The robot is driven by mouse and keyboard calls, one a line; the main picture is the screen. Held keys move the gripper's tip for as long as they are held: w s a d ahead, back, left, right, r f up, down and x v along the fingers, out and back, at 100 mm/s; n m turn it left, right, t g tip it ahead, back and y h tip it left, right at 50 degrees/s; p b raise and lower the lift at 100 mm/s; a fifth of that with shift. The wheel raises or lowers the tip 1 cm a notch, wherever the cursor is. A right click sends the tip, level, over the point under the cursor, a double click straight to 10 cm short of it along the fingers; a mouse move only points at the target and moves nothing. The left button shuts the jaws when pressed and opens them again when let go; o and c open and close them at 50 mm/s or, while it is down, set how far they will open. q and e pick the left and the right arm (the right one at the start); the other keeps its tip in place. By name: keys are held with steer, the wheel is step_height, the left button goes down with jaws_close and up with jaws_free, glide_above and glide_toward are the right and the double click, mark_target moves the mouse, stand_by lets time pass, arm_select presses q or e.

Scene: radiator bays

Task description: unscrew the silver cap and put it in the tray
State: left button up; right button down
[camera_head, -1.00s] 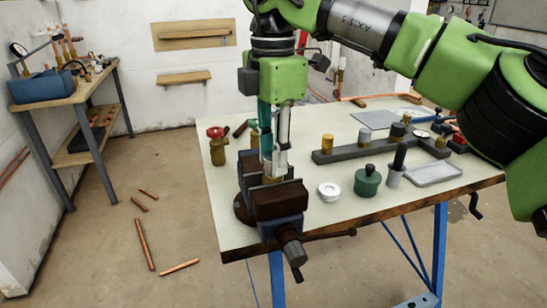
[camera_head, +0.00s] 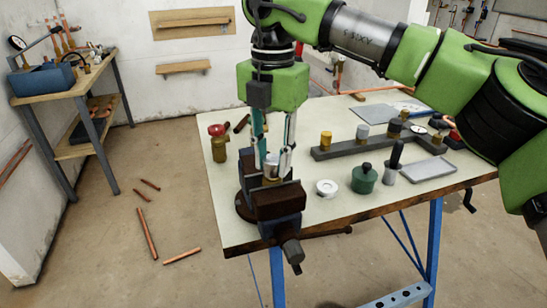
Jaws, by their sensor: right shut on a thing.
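The silver cap (camera_head: 271,165) is at the top of a brass fitting (camera_head: 270,180) held upright in the bench vise (camera_head: 275,205). My right gripper (camera_head: 272,165) points straight down over the vise with its fingertips on either side of the cap, shut on it. The fingers partly hide the cap, so I cannot tell whether it is still on its thread. The shallow grey tray (camera_head: 428,169) lies at the bench's right side and looks empty. My left gripper is not in view.
A white ring (camera_head: 326,188), a green pot (camera_head: 364,180) and a grey holder with a black-handled tool (camera_head: 393,165) stand between vise and tray. A dark rail (camera_head: 345,150) with several fittings lies behind them. A red-topped brass valve (camera_head: 218,147) stands left.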

steer(key=n+p, duration=0.2)
steer(key=n, duration=0.1)
steer(key=n+p, duration=0.2)
steer(key=n, duration=0.2)
steer(key=shift+r+n, duration=0.2)
steer(key=shift+n, duration=0.1)
steer(key=n+p, duration=0.1)
steer(key=n, duration=0.1)
steer(key=shift+n+p, duration=0.3)
steer(key=shift+n, duration=0.1)
steer(key=shift+f+n, duration=0.2)
steer(key=shift+n, duration=0.6)
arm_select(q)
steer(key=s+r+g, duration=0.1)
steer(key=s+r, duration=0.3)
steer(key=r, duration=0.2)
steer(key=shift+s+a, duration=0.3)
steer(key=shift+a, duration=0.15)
arm_select(e)
steer(key=c, duration=1.8)
jaws_free()
steer(key=shift+c, duration=0.2)
